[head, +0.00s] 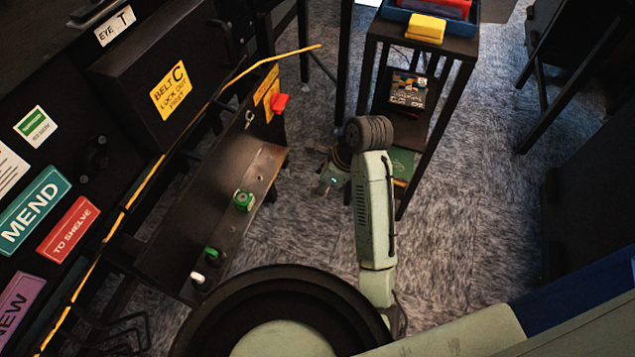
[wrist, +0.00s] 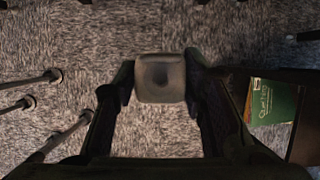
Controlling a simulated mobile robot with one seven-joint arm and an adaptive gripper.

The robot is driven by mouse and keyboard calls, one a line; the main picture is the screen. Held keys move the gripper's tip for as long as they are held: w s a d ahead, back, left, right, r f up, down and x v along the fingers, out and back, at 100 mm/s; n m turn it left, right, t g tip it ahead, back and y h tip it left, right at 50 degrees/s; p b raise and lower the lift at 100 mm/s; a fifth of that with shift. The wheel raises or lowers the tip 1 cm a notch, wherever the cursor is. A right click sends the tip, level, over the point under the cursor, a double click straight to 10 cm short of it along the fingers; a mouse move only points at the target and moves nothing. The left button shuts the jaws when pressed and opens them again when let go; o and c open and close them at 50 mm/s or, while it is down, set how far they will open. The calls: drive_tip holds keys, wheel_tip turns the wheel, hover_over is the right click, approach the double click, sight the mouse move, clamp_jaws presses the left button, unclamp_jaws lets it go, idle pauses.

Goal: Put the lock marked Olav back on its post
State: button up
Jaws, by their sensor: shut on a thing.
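My gripper (wrist: 158,80) is shut on a grey, rounded, squarish block (wrist: 160,68) with a dark hollow in its face. It may be the lock; no name can be read on it. In the head view my gripper (head: 326,181) hangs over the carpet, right of the dark box with controls and apart from it. That dark box (head: 262,165) carries a green round piece (head: 243,200), a smaller green piece (head: 211,254) and a white knob (head: 197,278). I cannot tell which part is Olav's post.
A red switch (head: 279,102) sticks out at the box's far end. A yellow label (head: 171,91) reads "Belt C lock out first". A dark shelf stand (head: 461,48) is close right of my arm, with a green book (head: 401,164) low down. Carpet (head: 300,235) lies open between.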

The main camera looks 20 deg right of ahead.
sight(316, 181)
drive_tip(key=shift+r, duration=1.6)
drive_tip(key=shift+a, duration=0.1)
